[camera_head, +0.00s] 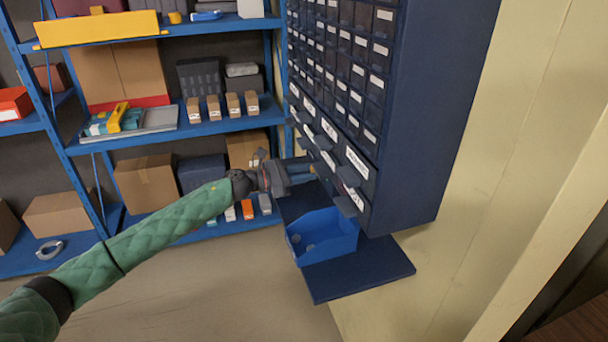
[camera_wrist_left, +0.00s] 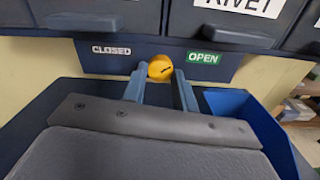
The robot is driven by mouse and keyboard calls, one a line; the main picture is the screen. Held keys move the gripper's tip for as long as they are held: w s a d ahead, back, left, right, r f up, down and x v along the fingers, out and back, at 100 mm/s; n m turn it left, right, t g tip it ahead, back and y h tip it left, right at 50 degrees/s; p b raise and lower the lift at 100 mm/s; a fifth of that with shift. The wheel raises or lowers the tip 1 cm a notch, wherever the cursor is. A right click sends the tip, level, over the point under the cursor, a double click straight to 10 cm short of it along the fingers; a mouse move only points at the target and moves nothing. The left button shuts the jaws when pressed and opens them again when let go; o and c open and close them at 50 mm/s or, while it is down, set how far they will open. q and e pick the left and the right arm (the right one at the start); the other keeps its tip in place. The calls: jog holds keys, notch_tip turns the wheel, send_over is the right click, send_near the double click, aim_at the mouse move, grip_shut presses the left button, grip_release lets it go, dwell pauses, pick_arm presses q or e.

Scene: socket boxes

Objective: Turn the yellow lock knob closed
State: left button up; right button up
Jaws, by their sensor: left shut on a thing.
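The yellow lock knob (camera_wrist_left: 160,68) sits on a dark blue strip below the drawers in the left wrist view, between a CLOSED label (camera_wrist_left: 111,50) on its left and a green OPEN label (camera_wrist_left: 203,58) on its right. A dark slot line on the knob runs slightly tilted. My left gripper (camera_wrist_left: 161,84) is shut on the knob, one finger on each side. In the head view the left gripper (camera_head: 312,173) reaches the lower left of the drawer cabinet (camera_head: 425,120), and a bit of yellow shows at its tip. The right gripper is not in view.
A blue open bin (camera_head: 322,236) with a few small round items stands on a dark shelf board (camera_head: 360,270) below the cabinet, just under my left gripper. It also shows at right in the wrist view (camera_wrist_left: 250,118). Blue shelving (camera_head: 190,132) with boxes stands behind.

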pick_arm(q)
jog(key=shift+n, duration=3.2)
jog(key=shift+n+p, duration=0.4)
jog(key=shift+n, duration=0.5)
jog(key=shift+r+n, duration=0.1)
jog(key=shift+n, duration=0.3)
jog(key=shift+n+p, duration=0.3)
jog(key=shift+n, duration=0.2)
jog(key=n+p, duration=0.3)
jog(key=n, duration=0.3)
jog(key=n+p, duration=0.3)
jog(key=n, duration=0.3)
jog(key=shift+n+p, duration=0.55)
jog(key=shift+n, duration=0.35)
pick_arm(e)
jog(key=s+d+f, duration=0.2)
jog(key=s+f, duration=0.2)
jog(key=s, duration=0.3)
jog(key=s+d+f, duration=0.3)
jog(key=s+f, duration=0.2)
jog(key=s, duration=0.2)
jog(key=shift+s+d, duration=0.1)
